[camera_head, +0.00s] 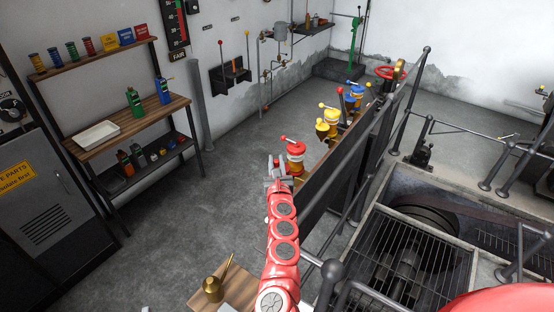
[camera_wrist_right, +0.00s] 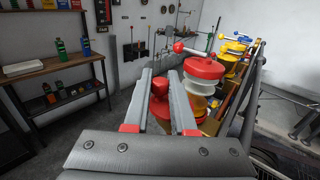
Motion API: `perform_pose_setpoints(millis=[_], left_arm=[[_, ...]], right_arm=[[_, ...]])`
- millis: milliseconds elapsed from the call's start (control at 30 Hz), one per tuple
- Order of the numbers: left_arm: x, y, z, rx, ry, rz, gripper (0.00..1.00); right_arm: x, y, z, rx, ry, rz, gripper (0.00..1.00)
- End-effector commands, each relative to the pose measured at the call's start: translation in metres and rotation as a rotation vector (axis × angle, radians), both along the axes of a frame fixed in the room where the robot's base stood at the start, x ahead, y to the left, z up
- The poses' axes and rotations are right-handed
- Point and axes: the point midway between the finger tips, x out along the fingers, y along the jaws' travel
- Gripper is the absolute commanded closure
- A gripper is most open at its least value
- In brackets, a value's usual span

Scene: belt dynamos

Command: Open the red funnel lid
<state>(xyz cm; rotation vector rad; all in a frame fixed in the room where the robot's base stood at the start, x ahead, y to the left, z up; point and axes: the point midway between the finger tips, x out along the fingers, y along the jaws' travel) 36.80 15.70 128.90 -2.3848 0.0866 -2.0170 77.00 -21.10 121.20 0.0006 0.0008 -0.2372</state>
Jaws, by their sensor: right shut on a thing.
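My right gripper (camera_head: 276,166) reaches forward to the red unit at the near end of the row of coloured units. In the right wrist view its two fingers (camera_wrist_right: 160,74) stand on either side of the red funnel lid (camera_wrist_right: 159,86), and the gripper is shut on it. The fingers and palm hide part of the funnel, and I cannot tell whether the lid is raised. Just right of the fingers is a larger red disc (camera_head: 296,148) with a ball-ended handle, on a pale and brass body; it also shows in the wrist view (camera_wrist_right: 204,68). My left gripper is not in view.
A yellow unit (camera_head: 331,115) and a blue one (camera_head: 357,91) stand farther along the row. Railings (camera_head: 405,100) and a grated pit (camera_head: 400,255) lie to the right. A brass oil can (camera_head: 212,288) stands on a near wooden top. Open floor (camera_head: 190,190) lies left.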

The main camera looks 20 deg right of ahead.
Motion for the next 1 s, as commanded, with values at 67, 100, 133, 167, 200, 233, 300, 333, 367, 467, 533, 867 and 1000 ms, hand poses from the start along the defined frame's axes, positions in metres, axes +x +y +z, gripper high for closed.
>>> perform_pose_setpoints(millis=[67, 100, 133, 167, 200, 233, 300, 333, 367, 467, 533, 867, 1000], left_arm=[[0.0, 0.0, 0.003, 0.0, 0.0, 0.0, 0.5], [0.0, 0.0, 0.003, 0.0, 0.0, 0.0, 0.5], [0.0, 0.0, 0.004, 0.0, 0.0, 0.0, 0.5], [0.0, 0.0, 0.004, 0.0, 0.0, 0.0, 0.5], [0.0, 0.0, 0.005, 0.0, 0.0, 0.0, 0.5], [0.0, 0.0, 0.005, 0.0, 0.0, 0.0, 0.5], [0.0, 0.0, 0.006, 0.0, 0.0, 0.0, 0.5], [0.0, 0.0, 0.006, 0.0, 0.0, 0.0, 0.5], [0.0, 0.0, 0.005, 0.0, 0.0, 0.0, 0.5], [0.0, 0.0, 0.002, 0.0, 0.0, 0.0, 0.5], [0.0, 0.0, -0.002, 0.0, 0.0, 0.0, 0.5], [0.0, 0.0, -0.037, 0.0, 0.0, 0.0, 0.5], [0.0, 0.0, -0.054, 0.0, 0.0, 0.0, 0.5]], right_arm=[[-0.002, -0.001, 0.001, -0.002, 0.0, 0.032, 1.0], [-0.003, -0.002, 0.001, -0.001, 0.0, 0.05, 1.0], [-0.004, -0.001, 0.001, -0.001, 0.0, 0.066, 1.0], [-0.005, 0.0, 0.001, 0.0, 0.001, 0.084, 1.0], [-0.006, 0.001, 0.0, 0.0, 0.001, 0.105, 1.0], [-0.006, 0.002, 0.0, 0.0, 0.002, 0.126, 1.0], [-0.009, 0.001, -0.001, 0.002, 0.002, 0.173, 1.0], [-0.01, 0.001, -0.001, 0.001, 0.001, 0.195, 1.0], [-0.012, 0.001, -0.001, 0.0, 0.001, 0.224, 1.0], [-0.016, 0.003, -0.002, 0.0, 0.001, 0.321, 1.0], [-0.019, 0.004, -0.003, -0.001, 0.001, 0.39, 1.0], [-0.034, 0.004, -0.006, -0.006, 0.0, 0.706, 1.0], [-0.041, 0.004, -0.007, -0.007, 0.003, 0.834, 1.0]])
